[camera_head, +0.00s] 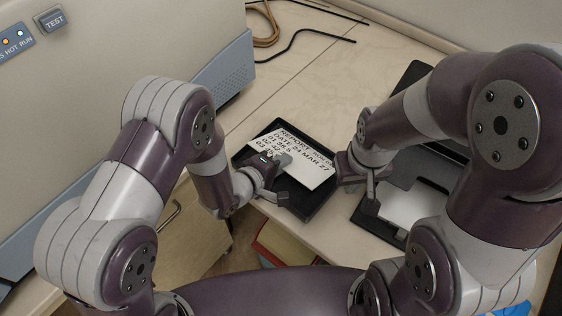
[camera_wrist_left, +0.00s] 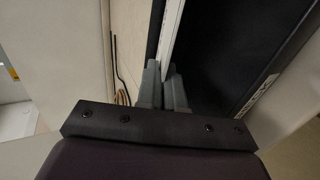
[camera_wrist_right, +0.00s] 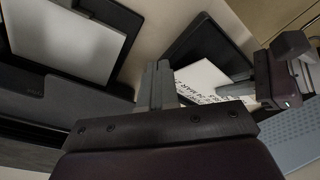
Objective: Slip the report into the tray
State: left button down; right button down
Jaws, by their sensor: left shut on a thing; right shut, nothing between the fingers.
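The report (camera_head: 308,163) is a white sheet with black printed lines, in the head view above the black tray (camera_head: 318,203). My left gripper (camera_head: 281,160) is shut on the report's near left edge. In the left wrist view the sheet (camera_wrist_left: 172,32) is seen edge-on between the fingers, beside the dark tray (camera_wrist_left: 225,55) with its white label. I cannot tell whether the sheet touches the tray floor. My right gripper (camera_head: 371,183) is shut and empty, just right of the tray. The right wrist view also shows the report (camera_wrist_right: 207,80) and tray (camera_wrist_right: 205,38).
A black printer-like device (camera_head: 375,222) with white paper (camera_head: 412,207) stands right of the tray, partly behind my right arm. A large grey instrument (camera_head: 130,60) fills the left. Black and tan cables (camera_head: 300,40) lie at the back. The counter (camera_head: 290,85) behind the tray is clear.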

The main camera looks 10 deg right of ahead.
pick_arm(q)
jog(key=c, duration=1.2)
grip_release()
jog(key=v, duration=1.2)
jog(key=shift+s+a+r, duration=0.15)
jog(key=shift+s+a, duration=0.05)
